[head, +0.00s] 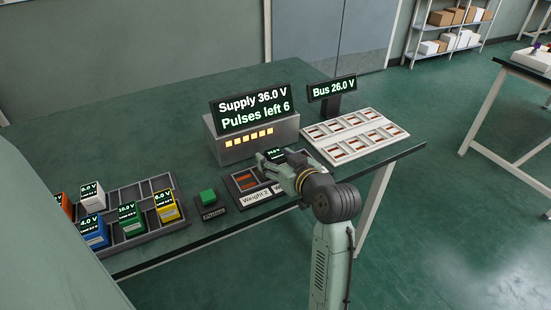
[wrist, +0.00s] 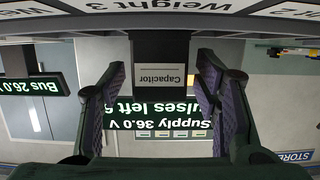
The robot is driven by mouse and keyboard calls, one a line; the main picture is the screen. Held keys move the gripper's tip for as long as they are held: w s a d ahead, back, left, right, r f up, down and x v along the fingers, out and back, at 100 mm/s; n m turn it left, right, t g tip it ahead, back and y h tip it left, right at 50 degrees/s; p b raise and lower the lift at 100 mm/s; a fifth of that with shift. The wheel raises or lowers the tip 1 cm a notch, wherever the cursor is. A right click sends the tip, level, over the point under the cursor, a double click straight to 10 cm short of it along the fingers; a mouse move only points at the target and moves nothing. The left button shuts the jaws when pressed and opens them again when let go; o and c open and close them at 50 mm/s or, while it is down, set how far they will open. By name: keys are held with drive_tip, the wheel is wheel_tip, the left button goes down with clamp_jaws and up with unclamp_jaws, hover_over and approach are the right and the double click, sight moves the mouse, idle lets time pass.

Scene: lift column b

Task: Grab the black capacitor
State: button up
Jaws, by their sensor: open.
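In the wrist view the capacitor (wrist: 160,52) is a dark block with a pale "Capacitor" label, upside down in the picture. It lies between the two purple-padded fingers of my open gripper (wrist: 160,78), with a visible gap on each side. I cannot tell how deep it sits between them.
The weight dock (head: 236,188) lies under my gripper, partly hidden. A green button (head: 208,196) is to its left. A grey tray (head: 125,196) holds several coloured blocks. The supply box (head: 225,146), bus display (head: 332,89) and white slotted panel (head: 395,130) stand behind and right.

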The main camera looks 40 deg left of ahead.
drive_tip(key=shift+w+a+f, duration=0.15)
drive_tip(key=shift+a+f, duration=0.05)
drive_tip(key=shift+a, duration=0.2)
clamp_jaws()
idle(0.5)
